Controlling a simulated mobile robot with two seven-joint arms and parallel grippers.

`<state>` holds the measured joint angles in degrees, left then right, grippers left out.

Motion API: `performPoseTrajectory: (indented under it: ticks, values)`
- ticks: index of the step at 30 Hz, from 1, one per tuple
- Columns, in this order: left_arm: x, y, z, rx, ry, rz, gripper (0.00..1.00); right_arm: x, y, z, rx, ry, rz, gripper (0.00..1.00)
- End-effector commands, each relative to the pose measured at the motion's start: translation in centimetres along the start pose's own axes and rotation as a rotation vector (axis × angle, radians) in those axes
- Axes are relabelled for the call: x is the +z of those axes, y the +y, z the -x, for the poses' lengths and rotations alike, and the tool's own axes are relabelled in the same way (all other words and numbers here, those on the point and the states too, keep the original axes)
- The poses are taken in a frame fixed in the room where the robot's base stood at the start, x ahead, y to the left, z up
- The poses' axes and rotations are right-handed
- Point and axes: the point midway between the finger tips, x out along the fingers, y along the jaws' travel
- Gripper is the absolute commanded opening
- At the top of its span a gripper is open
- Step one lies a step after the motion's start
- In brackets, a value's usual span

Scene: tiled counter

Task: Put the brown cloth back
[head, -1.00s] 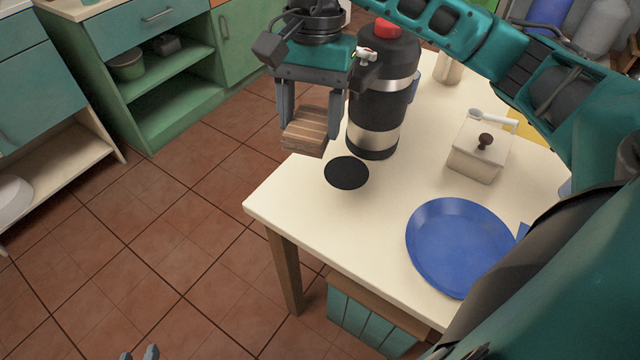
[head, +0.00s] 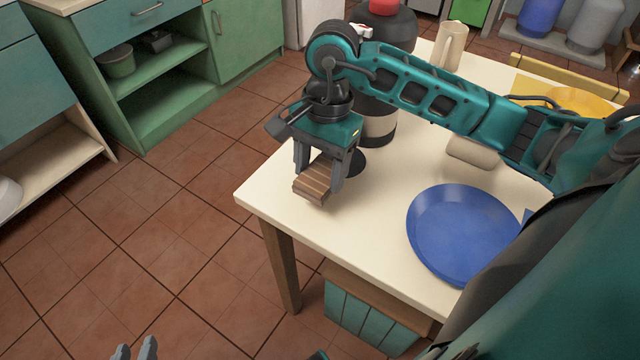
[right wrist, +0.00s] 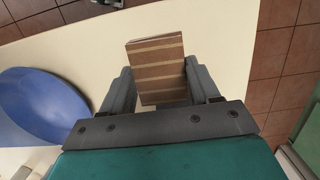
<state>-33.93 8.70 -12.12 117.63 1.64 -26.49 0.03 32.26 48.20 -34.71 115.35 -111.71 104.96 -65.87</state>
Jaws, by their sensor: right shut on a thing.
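The brown cloth (head: 314,184) is a small striped, folded-looking block. My right gripper (head: 326,172) is shut on it and holds it over the left part of the cream table (head: 300,222). In the right wrist view the cloth (right wrist: 158,72) sits between the two fingers, with table surface behind it. I cannot tell how high it is above the table. My left gripper (head: 134,352) shows only its fingertips at the bottom left edge, a little apart and empty over the floor.
A black disc (head: 356,163) lies partly hidden behind my right gripper, near the dark flask (head: 380,128). A blue plate (head: 462,232) lies to the right. A cream container (head: 474,152) is partly covered by my arm. The table's front left is clear.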

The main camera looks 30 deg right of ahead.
Motion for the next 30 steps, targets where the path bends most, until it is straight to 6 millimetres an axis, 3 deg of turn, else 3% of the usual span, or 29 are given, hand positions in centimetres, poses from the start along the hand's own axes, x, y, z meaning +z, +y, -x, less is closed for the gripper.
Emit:
performPoseTrajectory:
  ticks: [5, 12, 24, 25, 30]
  values:
    - [-0.2, 0.0, -0.1, 0.001, 0.004, -0.002, 0.36, -0.1, 0.0, -1.2, 0.0, -0.002, 0.001, 0.3]
    - [0.0, 0.0, -0.3, 0.003, 0.005, 0.0, 0.36, -0.6, 0.0, -4.6, 0.002, -0.002, 0.001, 0.3]
    - [0.4, 0.1, -0.5, 0.006, 0.004, 0.001, 0.36, -0.8, 0.0, -5.2, -0.001, 0.001, 0.002, 0.3]
    - [0.4, 0.1, -0.5, 0.006, 0.003, 0.001, 0.36, -0.8, 0.0, -5.2, -0.001, 0.0, 0.002, 0.62]
    - [0.4, 0.2, -0.4, 0.006, 0.001, 0.002, 0.36, -0.7, 0.0, -5.0, -0.001, 0.0, 0.002, 0.78]
